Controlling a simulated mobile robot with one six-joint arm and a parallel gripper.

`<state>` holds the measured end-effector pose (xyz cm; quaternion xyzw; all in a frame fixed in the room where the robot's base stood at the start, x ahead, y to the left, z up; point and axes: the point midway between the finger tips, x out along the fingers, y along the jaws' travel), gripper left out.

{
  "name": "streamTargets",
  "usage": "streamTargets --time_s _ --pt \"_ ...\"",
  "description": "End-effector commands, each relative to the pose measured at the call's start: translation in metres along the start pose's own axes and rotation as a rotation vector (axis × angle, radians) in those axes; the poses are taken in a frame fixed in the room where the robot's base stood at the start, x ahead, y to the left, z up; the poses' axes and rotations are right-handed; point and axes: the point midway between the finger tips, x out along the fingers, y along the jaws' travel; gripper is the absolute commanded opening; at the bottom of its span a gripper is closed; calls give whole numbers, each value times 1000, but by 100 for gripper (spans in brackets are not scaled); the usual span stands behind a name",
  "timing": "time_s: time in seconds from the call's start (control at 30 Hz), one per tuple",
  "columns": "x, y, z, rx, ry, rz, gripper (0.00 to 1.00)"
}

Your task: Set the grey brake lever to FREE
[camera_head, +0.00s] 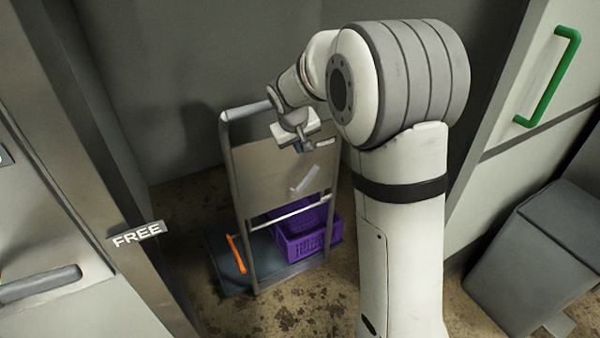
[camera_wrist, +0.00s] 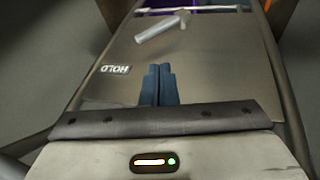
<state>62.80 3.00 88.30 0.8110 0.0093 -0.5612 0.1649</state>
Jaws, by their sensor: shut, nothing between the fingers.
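A light grey lever (camera_head: 305,178) sits on the grey panel (camera_head: 270,172) of a wheeled trolley, tilted up to the right. In the wrist view the lever (camera_wrist: 160,28) lies beyond my fingertips, apart from them. A HOLD label (camera_wrist: 115,71) reads upside down on the same panel. A FREE label (camera_head: 137,234) shows in the head view beside the left cabinet's edge; I cannot tell what it is fixed to. My gripper (camera_head: 312,146) is shut and empty in front of the panel, above the lever in the head view. Its dark blue fingers (camera_wrist: 158,72) lie together.
The trolley's tube frame (camera_head: 228,165) rises around the panel. Purple crates (camera_head: 303,246) and an orange bar (camera_head: 236,254) are low on it. A cabinet with a grey handle (camera_head: 40,284) stands left. A green handle (camera_head: 550,78) and a grey bin (camera_head: 540,255) are right.

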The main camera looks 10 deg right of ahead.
Motion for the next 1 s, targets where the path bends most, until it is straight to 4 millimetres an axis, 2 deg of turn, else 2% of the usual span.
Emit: streamTargets --time_s 0.03,0.13,0.53,0.67,0.77,1.0 --pt "14 -4 -4 -8 3 2 0" --pt "23 -7 -10 -16 7 7 0" --pt "26 -7 -12 -18 8 8 0" --pt "34 -6 -12 -17 7 8 0" --pt "50 -6 -11 -16 4 8 0" --pt "101 -6 -11 -17 4 8 0"
